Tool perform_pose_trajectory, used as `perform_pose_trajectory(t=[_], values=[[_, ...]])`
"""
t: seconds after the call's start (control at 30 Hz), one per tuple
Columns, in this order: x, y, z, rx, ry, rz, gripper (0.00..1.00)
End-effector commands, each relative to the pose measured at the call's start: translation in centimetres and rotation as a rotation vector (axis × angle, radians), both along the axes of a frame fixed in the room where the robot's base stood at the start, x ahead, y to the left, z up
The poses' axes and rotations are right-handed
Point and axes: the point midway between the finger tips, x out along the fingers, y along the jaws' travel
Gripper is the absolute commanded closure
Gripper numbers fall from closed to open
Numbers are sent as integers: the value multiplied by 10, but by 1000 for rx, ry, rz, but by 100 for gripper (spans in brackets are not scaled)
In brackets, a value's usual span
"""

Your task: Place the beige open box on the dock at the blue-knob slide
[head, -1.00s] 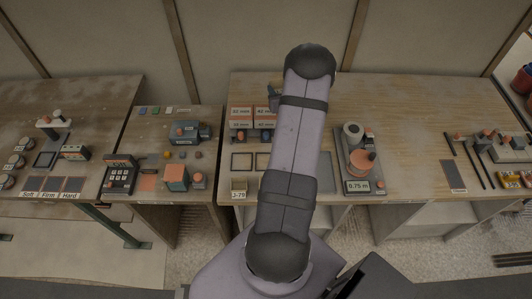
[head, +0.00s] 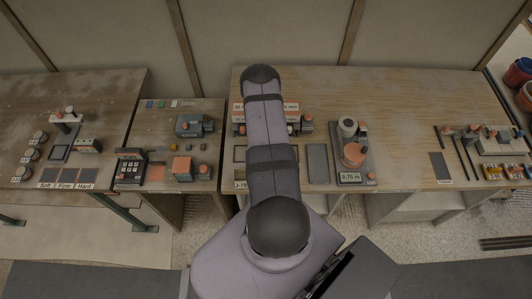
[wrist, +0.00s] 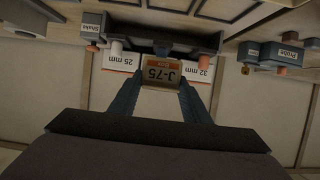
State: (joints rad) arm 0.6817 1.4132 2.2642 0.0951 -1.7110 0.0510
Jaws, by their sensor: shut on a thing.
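In the wrist view my gripper (wrist: 160,92) has its two blue-grey fingers on either side of a small beige box (wrist: 160,76). The box has an upside-down label reading about J-75 with an orange strip, and the gripper is shut on it. In the head view my arm hides the gripper and the box.
White-and-orange size signs (wrist: 119,61) stand behind the box. In the head view, a gauge stand (head: 352,155) and a grey plate (head: 317,163) lie right of my arm. The right bench has bare wood (head: 405,110).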

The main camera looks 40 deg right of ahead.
Motion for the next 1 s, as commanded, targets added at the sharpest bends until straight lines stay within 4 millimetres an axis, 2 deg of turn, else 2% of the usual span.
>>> perform_pose_trajectory(t=[0.27, 0.63, 1.0], values=[[-2, 0, -10, 1, -1, -3, 82], [-1, 0, -59, 1, -1, -3, 82], [-1, 0, -68, 1, -1, -3, 82]])
